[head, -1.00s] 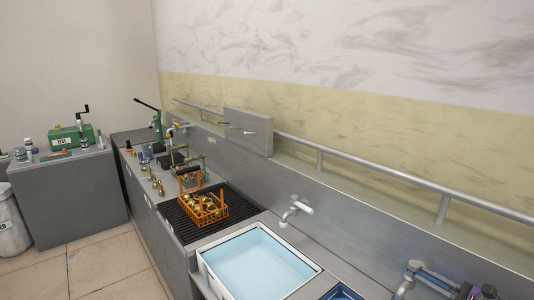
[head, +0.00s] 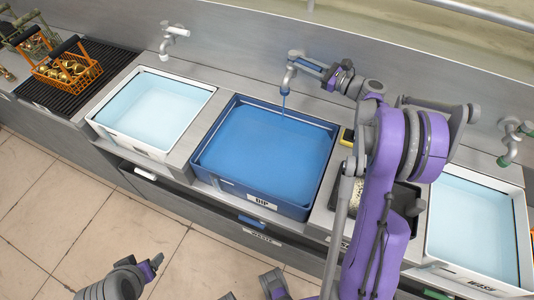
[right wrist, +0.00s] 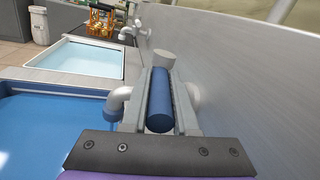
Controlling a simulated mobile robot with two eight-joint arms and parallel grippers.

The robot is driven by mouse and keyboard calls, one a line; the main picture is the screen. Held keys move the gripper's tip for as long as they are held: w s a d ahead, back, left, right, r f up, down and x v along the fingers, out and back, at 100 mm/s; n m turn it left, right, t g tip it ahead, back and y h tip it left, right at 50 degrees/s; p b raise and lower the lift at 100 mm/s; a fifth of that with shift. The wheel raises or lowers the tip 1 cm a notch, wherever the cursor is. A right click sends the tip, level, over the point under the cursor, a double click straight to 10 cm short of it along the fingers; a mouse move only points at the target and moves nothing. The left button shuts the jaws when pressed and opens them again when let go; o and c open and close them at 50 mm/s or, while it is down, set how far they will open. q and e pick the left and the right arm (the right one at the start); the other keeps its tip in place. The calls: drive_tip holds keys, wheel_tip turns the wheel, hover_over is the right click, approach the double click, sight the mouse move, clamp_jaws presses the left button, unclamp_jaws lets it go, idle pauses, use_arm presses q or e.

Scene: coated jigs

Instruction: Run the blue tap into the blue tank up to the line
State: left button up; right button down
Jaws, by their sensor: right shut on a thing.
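The blue tank (head: 318,180) with a DIP label (head: 262,202) holds blue liquid (head: 262,140). My right gripper (head: 318,68) is shut on the tap's blue handle (right wrist: 160,100), which lies between the fingers in the right wrist view.
A white tank of pale water (head: 205,100) stands left of the blue tank, and another, the WASH tank (head: 515,215), at the right. An orange basket of brass parts (head: 68,72) sits on a black grate (head: 110,62). A blue handle (head: 252,222) above a WASTE label juts from the front.

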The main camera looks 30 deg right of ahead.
drive_tip(key=shift+s+a+m+t+h, duration=0.1)
drive_tip(key=shift+a+m+t+h, duration=0.2)
drive_tip(key=shift+h, duration=0.4)
drive_tip(key=shift+d, duration=0.15)
drive_tip(key=m+h, duration=0.2)
drive_tip(key=a+m+t+h, duration=0.1)
drive_tip(key=h, duration=0.2)
drive_tip(key=shift+s+a+m, duration=0.1)
drive_tip(key=shift+a+m, duration=0.05)
drive_tip(key=shift+m, duration=0.25)
